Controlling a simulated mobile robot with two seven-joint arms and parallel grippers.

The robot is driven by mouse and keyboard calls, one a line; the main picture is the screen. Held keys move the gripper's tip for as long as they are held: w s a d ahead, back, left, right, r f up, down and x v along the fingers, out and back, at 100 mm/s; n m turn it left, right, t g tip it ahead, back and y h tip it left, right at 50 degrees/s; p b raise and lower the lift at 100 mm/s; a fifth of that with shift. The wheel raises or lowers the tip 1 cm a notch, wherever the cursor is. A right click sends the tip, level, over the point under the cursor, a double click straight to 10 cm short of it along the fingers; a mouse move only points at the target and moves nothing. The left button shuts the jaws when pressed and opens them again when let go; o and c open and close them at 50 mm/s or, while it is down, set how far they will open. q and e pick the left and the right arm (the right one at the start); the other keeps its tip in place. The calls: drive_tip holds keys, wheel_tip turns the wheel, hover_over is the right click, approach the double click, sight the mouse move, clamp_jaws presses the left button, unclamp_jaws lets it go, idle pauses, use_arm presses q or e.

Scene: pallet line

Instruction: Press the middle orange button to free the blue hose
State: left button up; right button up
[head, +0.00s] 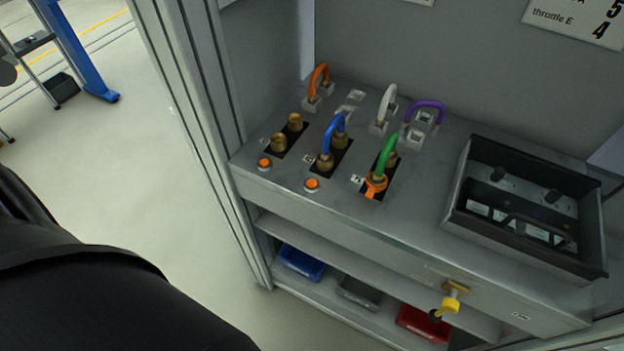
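The blue hose (330,130) stands as a loop on the middle black plate (341,161) of the grey bench top, with its near end at a brass fitting (324,162). The middle orange button (311,185) sits in a light ring just in front of that plate, uncovered. Another orange button (264,164) lies to its left, in front of a plate with two bare brass fittings (279,142). To the right, the green hose (387,156) has an orange clip (375,186) around its near end. Neither gripper is in view.
Orange, white and purple hoses (425,104) loop behind on light grey blocks. An open black tray (470,222) stands at the right. Blue, grey and red bins (422,322) sit on the shelf below. A yellow knob (450,305) sticks out in front. A frame post (190,110) rises at the left.

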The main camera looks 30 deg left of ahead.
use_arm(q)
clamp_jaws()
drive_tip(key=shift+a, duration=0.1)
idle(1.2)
